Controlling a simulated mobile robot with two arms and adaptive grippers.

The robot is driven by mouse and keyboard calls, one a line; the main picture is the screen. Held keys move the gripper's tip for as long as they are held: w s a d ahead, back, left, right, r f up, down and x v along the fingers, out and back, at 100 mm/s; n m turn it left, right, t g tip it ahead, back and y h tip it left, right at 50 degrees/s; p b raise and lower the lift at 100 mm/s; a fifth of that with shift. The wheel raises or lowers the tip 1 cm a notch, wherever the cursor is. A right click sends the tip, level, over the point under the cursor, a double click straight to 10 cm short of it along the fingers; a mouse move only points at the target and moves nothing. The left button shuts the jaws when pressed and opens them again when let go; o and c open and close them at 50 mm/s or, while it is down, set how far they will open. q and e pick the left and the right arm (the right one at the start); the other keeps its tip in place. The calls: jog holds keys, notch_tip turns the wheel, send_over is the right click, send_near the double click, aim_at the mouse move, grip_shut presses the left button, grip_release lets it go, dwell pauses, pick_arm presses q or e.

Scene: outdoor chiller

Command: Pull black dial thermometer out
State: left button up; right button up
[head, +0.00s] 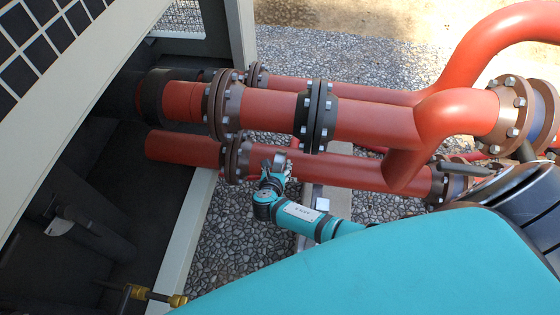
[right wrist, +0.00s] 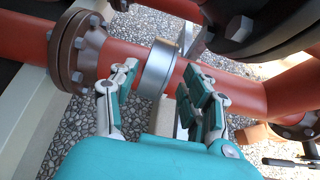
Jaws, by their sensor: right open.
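A round dial with a silver-grey casing (right wrist: 157,68), apparently the thermometer, shows nearly edge-on in the right wrist view, in front of a red pipe (right wrist: 230,88). Its face is turned away, so I cannot see any black on it. My right gripper (right wrist: 162,80) is open, with one finger on each side of the casing. I cannot tell whether the fingers touch it. In the head view my right gripper (head: 274,172) is at the lower red pipe (head: 330,170), beside a small grey part of the dial (head: 281,160). My left gripper is not in view.
A larger red pipe (head: 375,122) with dark bolted flanges (head: 317,116) runs just above. A brown flange (right wrist: 76,48) stands left of the gripper. A pale frame beam (head: 190,225) edges the dark chiller interior at left. Gravel (head: 235,235) lies below.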

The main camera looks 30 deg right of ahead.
jog(key=shift+d+f, duration=0.3)
jog(key=shift+f, duration=0.25)
jog(key=shift+d+f+b, duration=0.1)
jog(key=shift+f+b, duration=0.05)
jog(key=shift+b, duration=0.2)
jog(key=shift+f, duration=0.15)
jog(key=shift+s+d+f+b, duration=0.1)
jog(key=shift+d+f+b, duration=0.45)
jog(key=shift+f, duration=0.1)
jog(key=shift+f, duration=0.2)
jog(key=shift+s+d+f+b, duration=0.1)
jog(key=shift+d+f+b, duration=0.35)
jog(key=shift+f+b, duration=0.15)
jog(key=shift+s+d+f+b, duration=0.1)
jog(key=shift+d+f+b, duration=0.35)
jog(key=shift+f, duration=0.25)
jog(key=shift+w+a, duration=0.1)
